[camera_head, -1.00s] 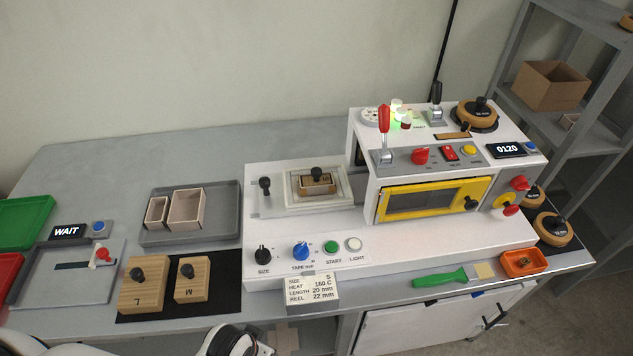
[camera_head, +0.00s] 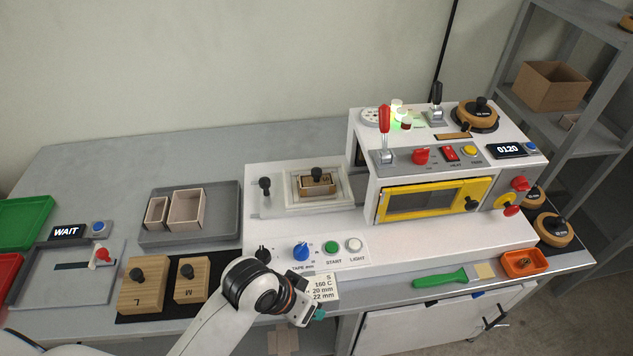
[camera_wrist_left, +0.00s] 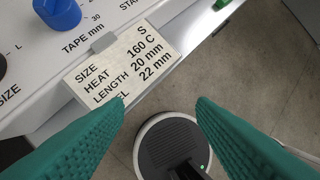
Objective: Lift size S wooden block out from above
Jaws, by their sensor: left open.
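The size S wooden block (camera_head: 317,187) sits in the light frame (camera_head: 291,199) on the machine's white bed, with a black knob (camera_head: 317,174) upright on its top. A box wall seems to surround it; its lower part is hidden. My left gripper (camera_head: 318,312) is at the machine's front edge, in front of the label card (camera_head: 325,290) and well short of the block. In the left wrist view its two green fingers (camera_wrist_left: 160,115) are spread apart with nothing between them. The block does not show there. My right gripper is in no view.
The L block (camera_head: 143,290) and M block (camera_head: 192,285) lie on a black mat at left. A grey tray (camera_head: 222,232) holds two open boxes. Dials and buttons (camera_head: 301,251) line the machine's front.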

